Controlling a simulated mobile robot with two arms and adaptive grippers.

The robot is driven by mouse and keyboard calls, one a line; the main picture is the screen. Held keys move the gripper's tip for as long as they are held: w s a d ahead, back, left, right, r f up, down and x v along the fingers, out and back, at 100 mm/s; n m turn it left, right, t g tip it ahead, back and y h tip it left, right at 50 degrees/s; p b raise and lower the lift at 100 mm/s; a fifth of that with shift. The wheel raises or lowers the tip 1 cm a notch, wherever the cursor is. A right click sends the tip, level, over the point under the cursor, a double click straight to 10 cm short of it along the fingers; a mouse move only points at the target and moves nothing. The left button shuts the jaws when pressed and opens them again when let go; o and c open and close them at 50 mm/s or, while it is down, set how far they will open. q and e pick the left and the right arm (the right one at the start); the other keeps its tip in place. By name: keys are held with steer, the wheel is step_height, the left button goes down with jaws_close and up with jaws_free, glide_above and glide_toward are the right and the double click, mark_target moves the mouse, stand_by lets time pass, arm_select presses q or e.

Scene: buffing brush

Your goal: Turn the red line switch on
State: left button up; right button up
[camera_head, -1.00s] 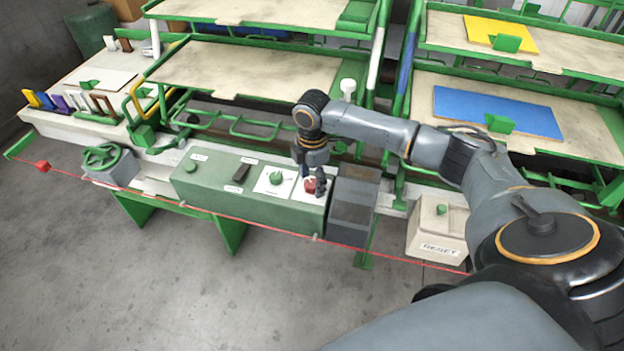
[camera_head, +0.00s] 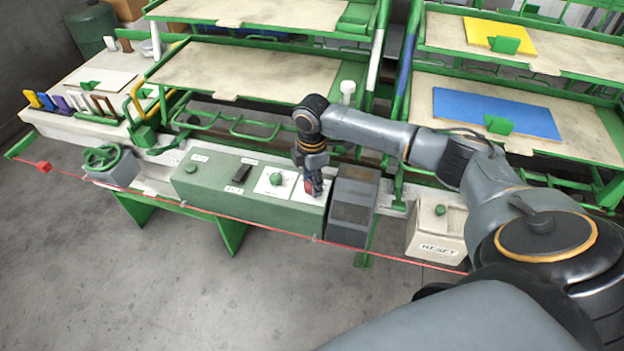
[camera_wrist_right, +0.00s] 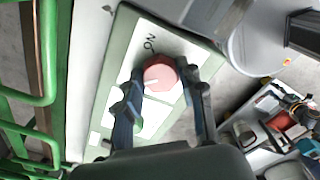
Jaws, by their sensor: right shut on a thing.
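The red line switch (camera_wrist_right: 160,75) is a round red knob with a white mark, on a white plate at the right end of the green control box (camera_head: 205,182). "ON" is printed on the plate beside it in the wrist view. My right gripper (camera_head: 313,190) points down over the switch, its fingers on either side of the knob; it is shut on the knob. In the head view the fingers hide most of the switch, with a little red showing. In the wrist view the fingers (camera_wrist_right: 160,88) flank the knob. My left gripper is not in view.
A green knob (camera_head: 275,180) and a black switch (camera_head: 241,173) share the box. A dark grey box (camera_head: 352,205) stands close to the right of my gripper. A beige reset box (camera_head: 437,228) is further right. A red cord (camera_head: 270,228) runs along the front.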

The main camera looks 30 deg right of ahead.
steer(key=m+p, duration=0.2)
steer(key=p, duration=0.1)
steer(key=m+p, duration=0.6)
steer(key=p, duration=0.1)
steer(key=shift+r, duration=0.25)
steer(key=m+p, duration=0.3)
steer(key=m, duration=0.1)
steer(key=shift+a+f+m+p, duration=0.1)
steer(key=shift+m+p, duration=0.2)
steer(key=shift+p, duration=0.1)
steer(key=m+p, duration=0.2)
steer(key=m, duration=0.1)
steer(key=shift+f+m+p, duration=0.1)
steer(key=shift+m+p, duration=0.3)
steer(key=shift+m, duration=0.7)
steer(key=o, duration=1.2)
steer(key=shift+c, duration=0.2)
